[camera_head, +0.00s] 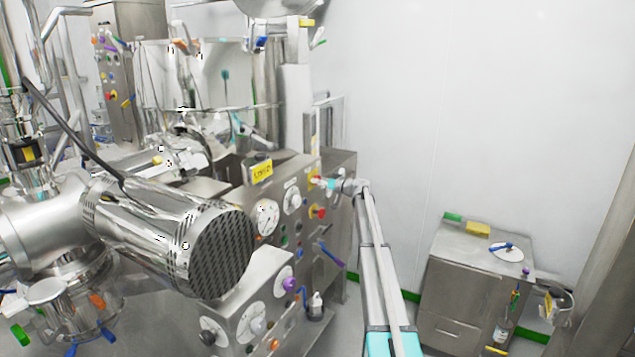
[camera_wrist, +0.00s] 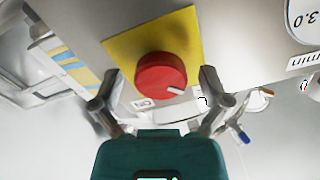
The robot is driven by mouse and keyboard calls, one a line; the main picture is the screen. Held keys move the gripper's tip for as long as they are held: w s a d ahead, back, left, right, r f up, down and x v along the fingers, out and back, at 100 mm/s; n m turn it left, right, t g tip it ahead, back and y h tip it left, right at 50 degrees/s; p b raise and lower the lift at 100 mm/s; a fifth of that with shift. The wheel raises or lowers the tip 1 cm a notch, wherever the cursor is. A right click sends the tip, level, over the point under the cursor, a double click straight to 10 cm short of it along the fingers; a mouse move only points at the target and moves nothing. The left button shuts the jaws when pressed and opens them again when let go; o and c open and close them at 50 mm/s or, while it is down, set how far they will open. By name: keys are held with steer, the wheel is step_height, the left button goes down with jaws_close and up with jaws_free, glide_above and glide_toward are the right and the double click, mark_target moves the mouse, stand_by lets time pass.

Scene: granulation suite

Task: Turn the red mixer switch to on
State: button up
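The red mixer switch (camera_wrist: 160,72) is a round knob on a yellow square plate (camera_wrist: 124,46) in the wrist view. A white pointer mark shows on its lower right. A small label (camera_wrist: 143,104), upside down in this view and seemingly reading ON, lies just below the knob. My gripper (camera_wrist: 160,79) is open, with one finger on each side of the knob and visible gaps between. I cannot tell how deep the fingers reach. In the head view my gripper (camera_head: 335,186) is at the control panel, by the upper yellow plate (camera_head: 314,170), partly covering the switch.
A large motor (camera_head: 170,235) stands at the left. A steel cabinet (camera_head: 460,290) stands at the right.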

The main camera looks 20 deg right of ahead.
steer(key=c, duration=1)
steer(key=shift+m, duration=0.4)
steer(key=m, duration=0.8)
steer(key=shift+d+m, duration=0.1)
steer(key=shift+m, duration=0.3)
steer(key=m, duration=0.4)
steer(key=shift+m, duration=2.2)
steer(key=o, duration=1.1)
